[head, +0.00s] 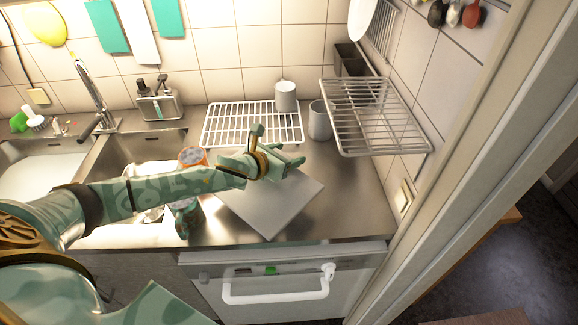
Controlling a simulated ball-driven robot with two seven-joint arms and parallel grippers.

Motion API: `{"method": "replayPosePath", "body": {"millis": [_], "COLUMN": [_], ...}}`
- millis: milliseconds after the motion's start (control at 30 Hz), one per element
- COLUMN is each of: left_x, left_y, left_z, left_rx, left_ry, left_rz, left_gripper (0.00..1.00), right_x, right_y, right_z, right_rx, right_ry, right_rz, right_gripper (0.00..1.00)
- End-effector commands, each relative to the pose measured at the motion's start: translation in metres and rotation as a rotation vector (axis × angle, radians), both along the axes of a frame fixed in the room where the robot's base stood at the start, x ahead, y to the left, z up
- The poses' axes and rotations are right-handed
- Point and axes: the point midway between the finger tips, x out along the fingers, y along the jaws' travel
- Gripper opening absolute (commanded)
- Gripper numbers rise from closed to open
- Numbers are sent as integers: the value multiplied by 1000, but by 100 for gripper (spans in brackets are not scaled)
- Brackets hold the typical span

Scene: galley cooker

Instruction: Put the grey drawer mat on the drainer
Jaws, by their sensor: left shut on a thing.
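The grey drawer mat (268,208) is a flat, pale grey sheet at the front of the steel counter, with one corner pointing at the counter's front edge. My left gripper (293,163) is at its far corner and shut on it; the hand hides that corner and the exact grip. I cannot tell whether the mat is resting on the counter or slightly raised. The drainer (225,126), a white wire rack, lies on the counter behind the mat, towards the wall. My right gripper is not in view.
A white cup (286,96) stands at the drainer's right rear, and a grey cup (319,121) stands right of it. A wire shelf (372,112) juts from the right wall. An orange container (190,156) is behind my left forearm. The sink (128,155) is left.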

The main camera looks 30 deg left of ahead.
Motion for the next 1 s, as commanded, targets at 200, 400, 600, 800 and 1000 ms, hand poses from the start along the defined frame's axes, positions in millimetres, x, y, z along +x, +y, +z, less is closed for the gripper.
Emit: {"method": "replayPosePath", "body": {"millis": [200, 400, 600, 800, 1000], "left_x": [23, 30, 30, 30, 30], "left_y": [1, 0, 1, 1, 1], "left_z": [-28, -52, -67, -65, -68], "left_rx": [0, -2, 1, 2, 2], "left_ry": [-2, 2, -1, -2, -1], "left_rz": [1, 1, 1, 0, 0], "left_gripper": [37, 37, 37, 37, 85], "right_x": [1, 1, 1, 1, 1], "right_y": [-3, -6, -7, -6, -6], "right_z": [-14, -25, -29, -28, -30], "right_rx": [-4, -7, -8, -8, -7], "right_ry": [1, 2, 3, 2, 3], "right_rz": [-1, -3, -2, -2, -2], "right_gripper": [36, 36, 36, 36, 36]}}
